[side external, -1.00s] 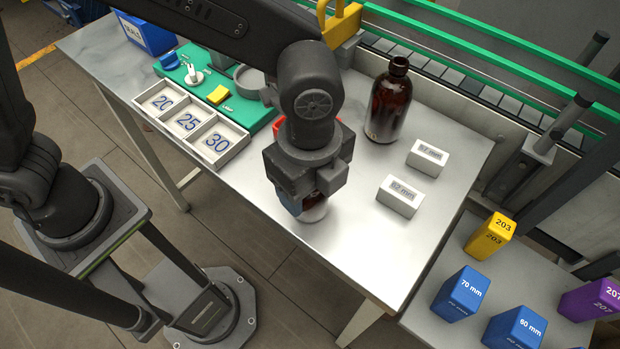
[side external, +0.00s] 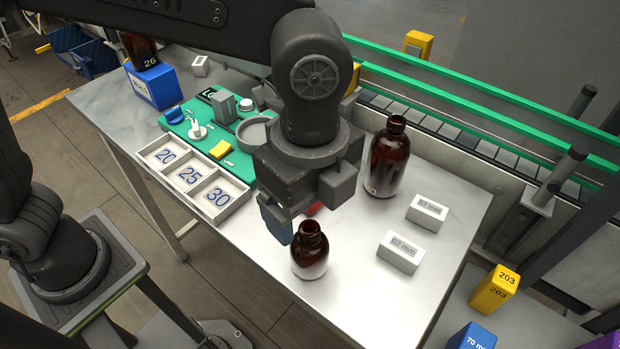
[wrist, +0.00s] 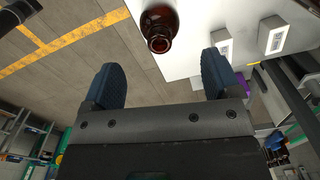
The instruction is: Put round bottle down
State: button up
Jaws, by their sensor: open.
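The small round amber bottle (side external: 310,256) stands upright on the metal table near its front edge. In the wrist view its neck and shoulder (wrist: 160,28) show at the top, beyond the fingertips. My gripper (side external: 290,218) is open and empty, with blue finger pads. It is above and behind the bottle in the side view, clear of its mouth. In the wrist view the gripper (wrist: 161,65) has a wide gap between its fingers, with nothing in it. One finger is mostly hidden in the side view.
A tall amber bottle (side external: 387,160) stands behind right. Two white blocks, one marked 62 mm (side external: 398,253) and another (side external: 427,211), lie to the right. A numbered tray (side external: 176,188) and a green panel (side external: 240,155) are left. A green-railed conveyor (side external: 460,95) runs behind.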

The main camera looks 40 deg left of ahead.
jog(key=shift+r, duration=1.8)
jog(key=shift+a+r, duration=0.1)
jog(key=shift+a, duration=0.15)
jog(key=w+a+r+n+t+h, duration=0.1)
jog(key=a+r+n+t, duration=0.1)
jog(key=a+n, duration=0.85)
jog(key=s+a+f+n+t, duration=0.1)
jog(key=a+n, duration=0.3)
jog(key=a, duration=0.4)
jog(key=s+a+f+n+t+y, duration=0.1)
jog(key=s+a+n, duration=0.3)
jog(key=a, duration=0.4)
jog(key=shift+s+f+n+t, duration=0.35)
jog(key=shift+f+n+t, duration=0.4)
jog(key=shift+f+t, duration=0.1)
